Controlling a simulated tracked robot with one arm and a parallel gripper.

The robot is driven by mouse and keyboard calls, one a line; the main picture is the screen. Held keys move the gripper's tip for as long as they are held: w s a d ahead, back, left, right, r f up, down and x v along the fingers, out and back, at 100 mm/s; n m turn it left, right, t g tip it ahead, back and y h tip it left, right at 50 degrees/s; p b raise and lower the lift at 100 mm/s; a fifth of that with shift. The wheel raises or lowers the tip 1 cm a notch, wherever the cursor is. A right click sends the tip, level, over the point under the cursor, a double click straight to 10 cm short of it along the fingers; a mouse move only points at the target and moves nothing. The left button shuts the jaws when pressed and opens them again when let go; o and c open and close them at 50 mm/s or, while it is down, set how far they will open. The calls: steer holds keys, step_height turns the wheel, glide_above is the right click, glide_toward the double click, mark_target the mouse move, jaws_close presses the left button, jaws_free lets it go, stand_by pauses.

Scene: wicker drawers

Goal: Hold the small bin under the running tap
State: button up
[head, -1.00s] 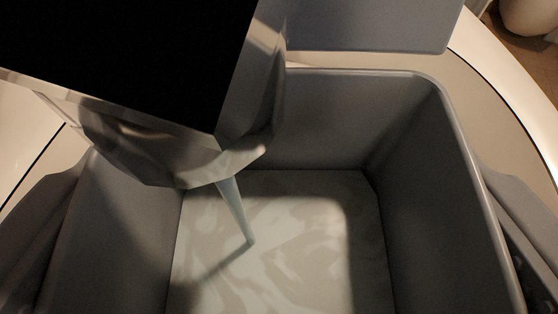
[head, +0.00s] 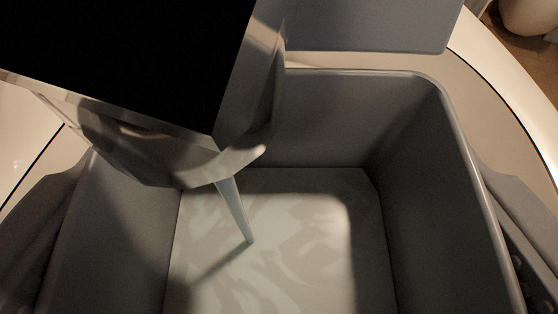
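The small bin (head: 425,190) is grey and rectangular, seen from above with its open top towards me. My gripper (head: 282,168) has a dark grey finger along each outer side of the bin and is shut on it. The tap (head: 165,150) is shiny metal with a large black face, and it covers the upper left of the view and part of the bin's rim. A thin stream of water (head: 235,208) runs from the tap into the bin. Pale, rippled water (head: 290,250) covers the bin's floor. The bin's near wall is out of view.
A pale rounded basin edge (head: 515,85) curves around behind and right of the bin. A flat blue-grey panel (head: 370,22) stands just beyond the bin's far rim. A pale surface (head: 20,140) lies at left. A rounded beige object (head: 530,15) is at the top right corner.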

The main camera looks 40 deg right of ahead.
steer(key=s+b, duration=0.1)
steer(key=s, duration=0.1)
steer(key=s+b, duration=0.1)
steer(key=s, duration=0.1)
steer(key=s+b, duration=0.2)
steer(key=shift+s+d+r, duration=0.3)
steer(key=shift+s+r, duration=0.05)
steer(key=c, duration=0.6)
steer(key=shift+s+r, duration=0.1)
steer(key=shift+r, duration=0.1)
steer(key=shift+s+r, duration=1)
steer(key=shift+r, duration=0.1)
steer(key=shift+s+d+r, duration=0.2)
steer(key=shift+s+r, duration=1.2)
steer(key=shift+s, duration=0.1)
